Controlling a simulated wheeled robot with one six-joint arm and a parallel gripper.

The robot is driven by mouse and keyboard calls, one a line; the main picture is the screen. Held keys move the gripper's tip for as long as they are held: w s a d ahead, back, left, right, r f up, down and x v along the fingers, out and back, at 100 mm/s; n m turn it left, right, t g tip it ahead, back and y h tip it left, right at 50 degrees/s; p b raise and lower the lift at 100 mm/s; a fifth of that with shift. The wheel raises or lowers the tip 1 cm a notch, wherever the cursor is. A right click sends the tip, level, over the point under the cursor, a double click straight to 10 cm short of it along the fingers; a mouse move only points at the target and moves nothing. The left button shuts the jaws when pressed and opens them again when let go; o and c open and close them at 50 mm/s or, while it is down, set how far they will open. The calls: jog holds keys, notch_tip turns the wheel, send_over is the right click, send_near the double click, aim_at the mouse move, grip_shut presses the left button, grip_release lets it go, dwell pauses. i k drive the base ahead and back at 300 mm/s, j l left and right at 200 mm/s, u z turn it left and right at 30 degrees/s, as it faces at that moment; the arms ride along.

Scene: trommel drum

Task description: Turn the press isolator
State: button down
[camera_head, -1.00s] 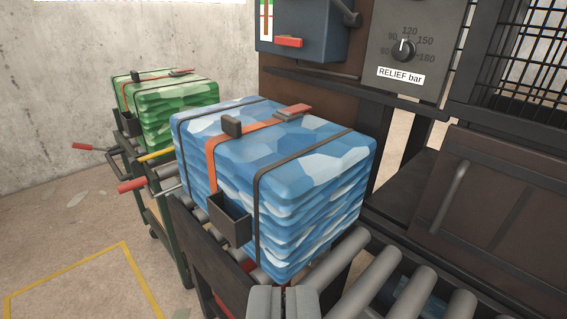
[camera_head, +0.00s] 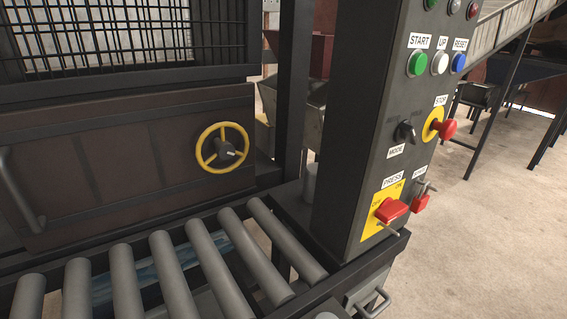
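The press isolator (camera_head: 391,210) is a red rotary handle on a yellow plate, low on the front of the dark control column at the right. A white label (camera_head: 393,181) above it reads PRESS. Small marks on the plate are hard to read, and I cannot tell which setting the handle points to. A small metal pin or rod sticks out just below the handle. My gripper does not show clearly in this view, and nothing touches the isolator.
A second red handle (camera_head: 421,201) sits close right of the isolator. Above are a black MODE knob (camera_head: 405,131), a red STOP button (camera_head: 441,129) and a green START button (camera_head: 416,64). Rollers (camera_head: 164,268) fill the lower left. A yellow handwheel (camera_head: 222,148) is on the brown door.

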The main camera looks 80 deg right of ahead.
aim_at(389, 210)
jog(key=z, duration=1.65)
jog(key=k+j+z, duration=0.1)
jog(key=k+z, duration=0.65)
jog(key=k, duration=0.15)
